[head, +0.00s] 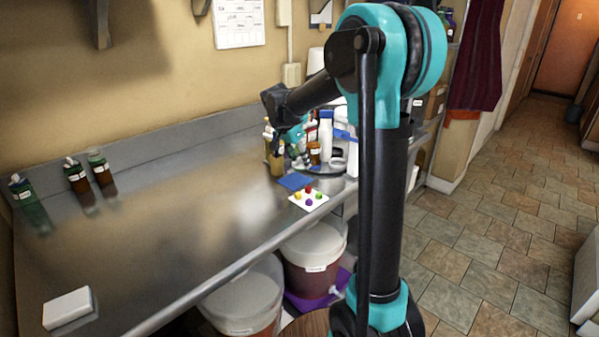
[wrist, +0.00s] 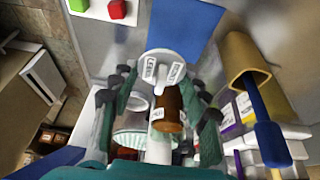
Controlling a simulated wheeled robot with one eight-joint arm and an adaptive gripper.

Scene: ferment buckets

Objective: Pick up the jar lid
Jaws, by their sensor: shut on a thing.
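My gripper (head: 297,143) is low over the crowded far end of the steel counter in the head view. In the wrist view its two teal fingers (wrist: 163,84) are parted around a round white piece with two small labels and a white stem, which looks like the jar lid (wrist: 150,58). The lid spans the gap between the fingertips, and the fingers appear shut on it. A brown bottle (wrist: 168,104) shows between the fingers too, narrower than the gap. The exact contact points are hard to see, and the lid is not clear in the head view.
A blue mat (head: 295,181) and a white card with coloured pieces (head: 308,201) lie in front of the cluster. A tan holder (wrist: 240,55) with a blue-handled tool stands right of the fingers. Lidded buckets (head: 315,245) stand below the counter. The counter's middle is clear.

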